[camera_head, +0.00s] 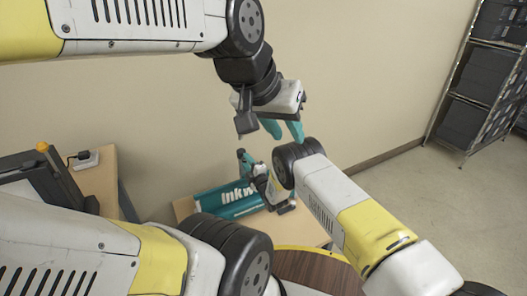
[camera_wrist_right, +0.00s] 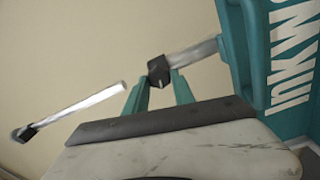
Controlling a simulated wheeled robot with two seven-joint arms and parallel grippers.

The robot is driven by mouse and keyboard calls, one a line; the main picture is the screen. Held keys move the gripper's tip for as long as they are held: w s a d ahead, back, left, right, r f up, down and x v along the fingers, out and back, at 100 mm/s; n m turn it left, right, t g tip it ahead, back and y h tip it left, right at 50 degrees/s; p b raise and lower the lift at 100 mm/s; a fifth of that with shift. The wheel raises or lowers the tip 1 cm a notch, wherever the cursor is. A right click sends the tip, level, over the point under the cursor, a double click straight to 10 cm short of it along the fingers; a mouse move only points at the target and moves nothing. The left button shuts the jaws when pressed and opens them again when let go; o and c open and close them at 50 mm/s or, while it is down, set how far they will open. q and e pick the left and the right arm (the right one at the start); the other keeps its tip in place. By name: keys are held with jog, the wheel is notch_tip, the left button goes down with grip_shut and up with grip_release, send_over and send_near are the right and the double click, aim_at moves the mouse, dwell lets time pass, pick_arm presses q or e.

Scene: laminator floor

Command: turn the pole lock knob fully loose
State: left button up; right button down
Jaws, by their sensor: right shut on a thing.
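The black pole lock knob (camera_wrist_right: 158,71) sits at the end of a bright metal pole (camera_wrist_right: 194,55) in the right wrist view. My right gripper (camera_wrist_right: 158,80) has its two teal fingers on either side of the knob, shut on it. In the head view my right gripper (camera_head: 244,157) is above the teal banner unit, and its grip is too small to make out there. My left gripper (camera_head: 284,132) hangs higher and a little to the right, its teal fingers apart with nothing between them.
A teal unit with white lettering (camera_head: 225,199) lies on a low wooden table (camera_head: 183,208); its side also shows in the right wrist view (camera_wrist_right: 290,110). A thin metal rod with a black end (camera_wrist_right: 95,97) is left of the knob. A shelf rack (camera_head: 470,90) stands far right beyond clear floor.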

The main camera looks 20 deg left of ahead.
jog(key=shift+f+n, duration=0.1)
jog(key=shift+n, duration=1.1)
jog(key=c, duration=1.1)
grip_release()
jog(key=shift+d, duration=0.1)
